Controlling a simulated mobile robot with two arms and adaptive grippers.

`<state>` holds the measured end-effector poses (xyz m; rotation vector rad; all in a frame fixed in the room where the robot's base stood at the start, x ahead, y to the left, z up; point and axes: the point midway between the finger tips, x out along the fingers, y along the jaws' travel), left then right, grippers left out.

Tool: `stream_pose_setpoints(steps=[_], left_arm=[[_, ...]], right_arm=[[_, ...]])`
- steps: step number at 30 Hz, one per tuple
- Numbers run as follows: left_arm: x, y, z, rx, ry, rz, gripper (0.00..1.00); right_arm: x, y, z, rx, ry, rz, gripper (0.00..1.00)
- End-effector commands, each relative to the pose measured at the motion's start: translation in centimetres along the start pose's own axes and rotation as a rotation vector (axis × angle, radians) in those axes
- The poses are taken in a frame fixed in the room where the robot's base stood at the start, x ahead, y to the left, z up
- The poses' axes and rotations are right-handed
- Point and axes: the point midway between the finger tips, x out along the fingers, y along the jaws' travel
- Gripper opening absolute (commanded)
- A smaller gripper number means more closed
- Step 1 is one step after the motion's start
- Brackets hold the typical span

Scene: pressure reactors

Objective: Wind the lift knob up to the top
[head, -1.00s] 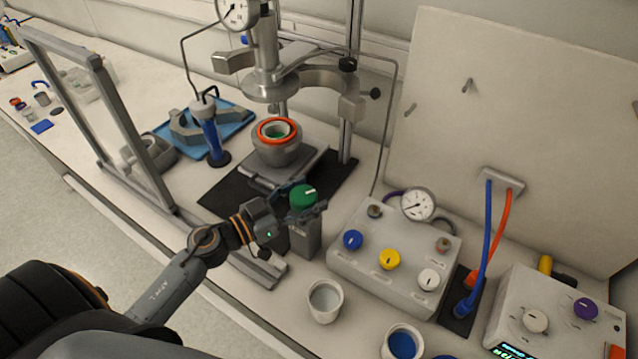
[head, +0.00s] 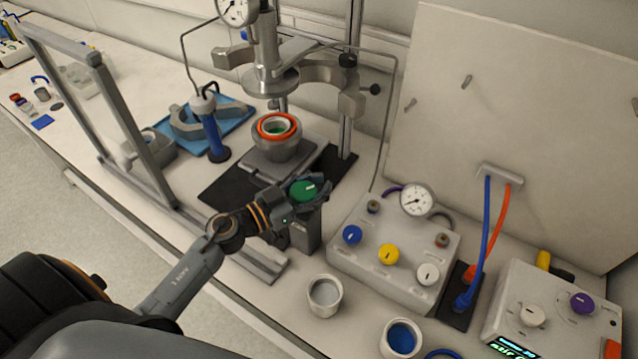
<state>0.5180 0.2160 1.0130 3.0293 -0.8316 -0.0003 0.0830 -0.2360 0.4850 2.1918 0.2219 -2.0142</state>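The green lift knob (head: 302,191) with a white mark sits on a grey upright box (head: 306,232) in front of the reactor stand. My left gripper (head: 312,190) is at the knob, with its fingers around the knob's sides. I cannot tell whether they press on it. Behind it, the lift platform (head: 262,172) carries a steel vessel (head: 277,148) with an orange ring. The vessel is below the steel reactor head (head: 270,82), with a gap between them. My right gripper is not in view.
A control box (head: 375,268) with blue, yellow and white knobs stands to the right. A white cup (head: 325,297) stands in front. A framed clear shield (head: 125,130) is at the left. A blue tray (head: 240,112) lies behind.

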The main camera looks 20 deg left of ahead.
Motion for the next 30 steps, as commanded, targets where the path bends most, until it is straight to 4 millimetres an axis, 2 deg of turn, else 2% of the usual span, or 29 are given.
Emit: stream_pose_setpoints(steps=[22, 30], left_arm=[[-0.17, -0.02, 0.31, 0.000, -0.007, 0.002, 0.08], [-0.19, 0.14, 0.36, 0.002, -0.009, 0.073, 0.06]], right_arm=[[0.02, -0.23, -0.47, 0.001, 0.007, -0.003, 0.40], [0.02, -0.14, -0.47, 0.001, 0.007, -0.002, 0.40]])
